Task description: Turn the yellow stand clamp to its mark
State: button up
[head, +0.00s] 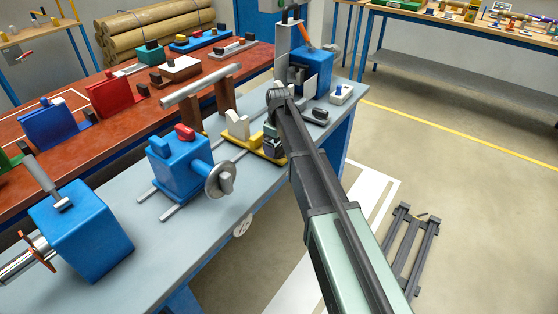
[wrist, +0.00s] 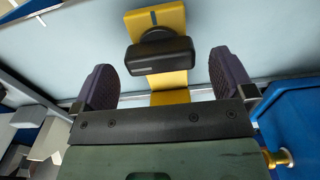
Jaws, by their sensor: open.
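The yellow stand (head: 262,152) sits on the grey bench and carries a cream cradle piece (head: 238,125). In the wrist view, its yellow plate (wrist: 172,20) has a dark line near the far end. The black clamp (wrist: 160,56) lies across the plate, with a thin pale line on its left part. My gripper (wrist: 164,85) is open, one dark finger on each side of the clamp, with gaps to both. In the head view my gripper (head: 272,143) is low at the stand's right end and hides the clamp.
A blue housing with a grey disc (head: 218,180) stands left of the stand on rails. A blue block (head: 311,70) stands behind. A small white box with a blue knob (head: 341,94) is at the bench's right edge. A red-brown table (head: 100,135) runs along the left.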

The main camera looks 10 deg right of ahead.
notch_tip(320, 180, down, 2)
jog(key=shift+f+b, duration=0.2)
jog(key=shift+b, duration=0.3)
jog(key=shift+r, duration=0.1)
jog(key=shift+r, duration=0.1)
jog(key=shift+c, duration=0.5)
jog(key=c, duration=0.8)
